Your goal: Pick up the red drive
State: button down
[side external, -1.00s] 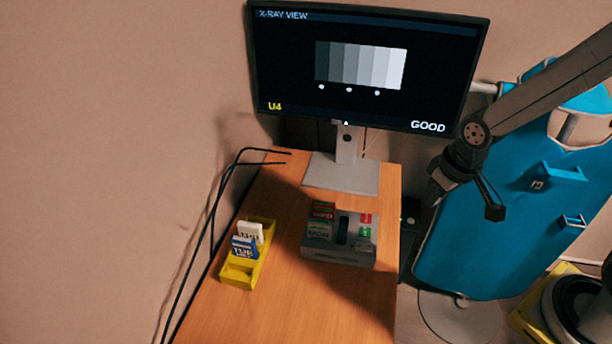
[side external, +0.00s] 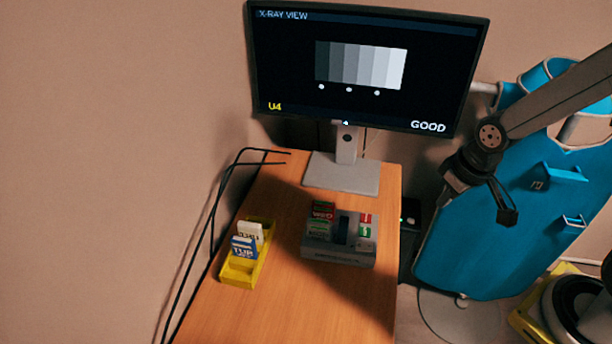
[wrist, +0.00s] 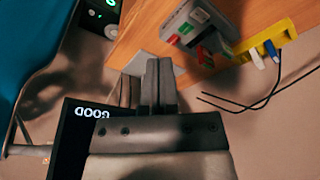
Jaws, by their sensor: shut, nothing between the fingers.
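The red drive (side external: 322,209), with a light label, stands upright in the back left of a grey dock (side external: 338,255) on the table. A green drive (side external: 319,229) stands just in front of it in the same dock. My gripper (side external: 507,217) hangs to the right of the table, well apart from the dock, with its fingers shut and empty. In the wrist view the shut fingers (wrist: 159,65) point towards the table edge.
A yellow holder (side external: 237,278) with a blue drive (side external: 243,247) and a white drive (side external: 250,231) stands left of the dock. The monitor (side external: 365,65) stands behind on its grey base (side external: 340,178). The table front (side external: 310,310) is clear. Black cables run along the left.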

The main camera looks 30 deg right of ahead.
dwell(0.3)
jog(key=shift+c, duration=2.2)
grip_release()
jog(key=m+y, duration=0.3)
jog(key=m, duration=2.3)
send_over(325, 203)
jog(key=s+d, duration=0.2)
notch_tip(325, 203, down, 11)
jog(key=shift+a+r, duration=0.15)
jog(key=shift+w+a+f+m+t, duration=0.15)
jog(key=shift+w+f+m+t, duration=0.15)
jog(key=shift+w, duration=0.05)
jog(key=shift+x, duration=1.3)
